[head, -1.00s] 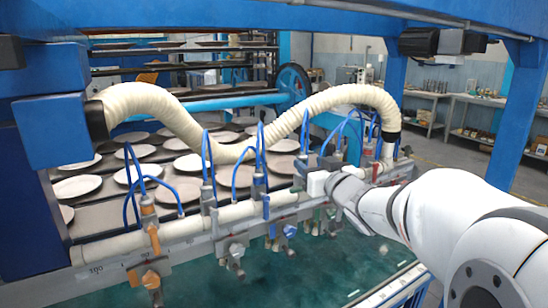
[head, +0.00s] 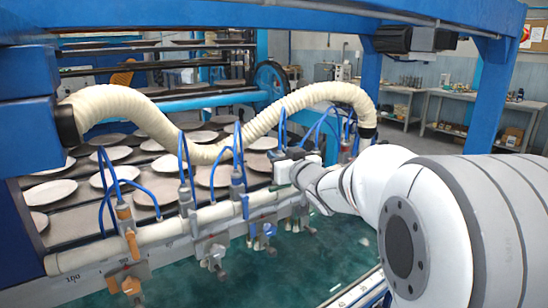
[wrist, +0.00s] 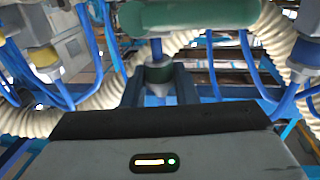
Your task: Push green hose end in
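In the wrist view, a dark green fitting (wrist: 158,73), the green hose end, hangs with its tapered tip down at the top middle. It sits below a wide green cylinder (wrist: 190,15), with a thin blue stem between them. My gripper (wrist: 160,92) has dark uprights on both sides of the tip; whether they touch it is unclear. In the head view, my gripper (head: 287,168) is at the pale pipe (head: 215,212) on the front rail, among blue hoses. A little green shows beside it; the hose end is mostly hidden there by my wrist.
A ribbed cream hose (head: 255,128) arches behind. Plates (head: 50,191) lie on the racks. A blue post (head: 367,75) stands behind my arm.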

